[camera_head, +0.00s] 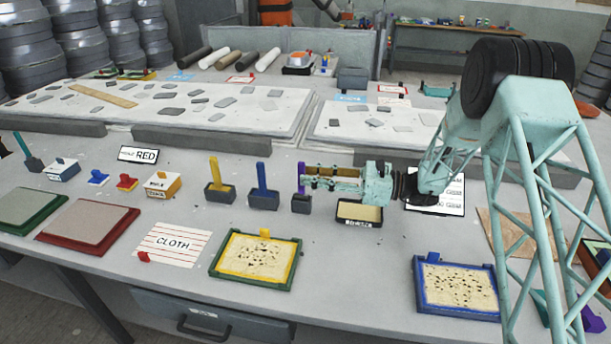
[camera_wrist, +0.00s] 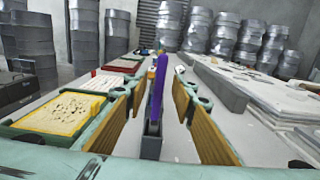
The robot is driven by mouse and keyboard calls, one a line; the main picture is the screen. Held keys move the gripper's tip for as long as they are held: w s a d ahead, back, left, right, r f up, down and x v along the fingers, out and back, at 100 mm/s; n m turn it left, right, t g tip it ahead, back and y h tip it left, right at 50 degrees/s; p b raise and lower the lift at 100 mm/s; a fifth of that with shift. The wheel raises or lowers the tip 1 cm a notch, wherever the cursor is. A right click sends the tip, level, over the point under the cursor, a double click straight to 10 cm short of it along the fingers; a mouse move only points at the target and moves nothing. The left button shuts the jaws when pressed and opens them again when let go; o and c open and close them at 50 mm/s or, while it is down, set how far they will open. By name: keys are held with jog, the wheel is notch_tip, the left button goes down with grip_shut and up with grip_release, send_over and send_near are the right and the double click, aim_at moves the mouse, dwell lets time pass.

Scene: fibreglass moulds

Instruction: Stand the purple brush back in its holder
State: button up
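The purple brush (camera_head: 301,178) stands upright at its small dark holder (camera_head: 301,204). In the wrist view the purple brush (camera_wrist: 157,85) leans slightly, and its lower end meets the grey holder (camera_wrist: 152,141). I cannot see how deep it sits. My gripper (camera_head: 308,178) reaches in level from the right at handle height. In the wrist view my gripper (camera_wrist: 160,88) is open, with one finger on each side of the brush and gaps visible between them and the handle.
A blue brush (camera_head: 262,178) and a yellow brush (camera_head: 214,172) stand in holders to the left. A small tray (camera_head: 345,221) lies below my gripper. A yellow-framed mould (camera_head: 287,269) and a cloth sheet (camera_head: 170,258) lie in front. Pale slabs (camera_head: 200,130) lie behind.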

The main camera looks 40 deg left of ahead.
jog(key=v, duration=0.9)
jog(key=shift+d, duration=0.35)
jog(key=shift+w, duration=0.1)
dwell(0.5)
jog(key=s+d+r+n+t+h, duration=0.1)
jog(key=s+d+r+n+h, duration=0.25)
jog(key=s+d+r, duration=0.6)
jog(key=s+d+r+n+t+h, duration=0.1)
jog(key=s+d+r+n+h, duration=0.4)
jog(key=d+r, duration=0.65)
jog(key=s+d+r+n+t+h, duration=0.1)
jog(key=s+d+t+h, duration=0.1)
jog(key=s+d, duration=0.6)
jog(key=s+d+r+n+t+h, duration=0.1)
jog(key=s+d+n+t+h, duration=0.1)
jog(key=s+d, duration=0.7)
jog(key=s+d+r+n+t+h, duration=0.1)
jog(key=s+d+t+h, duration=0.2)
jog(key=d, duration=1.7)
jog(key=s+t, duration=0.2)
jog(key=s, duration=0.3)
jog(key=shift+s+d+t+h, duration=0.25)
jog(key=shift+d+t+h, duration=0.1)
jog(key=shift+t, duration=0.05)
jog(key=shift+r, duration=0.15)
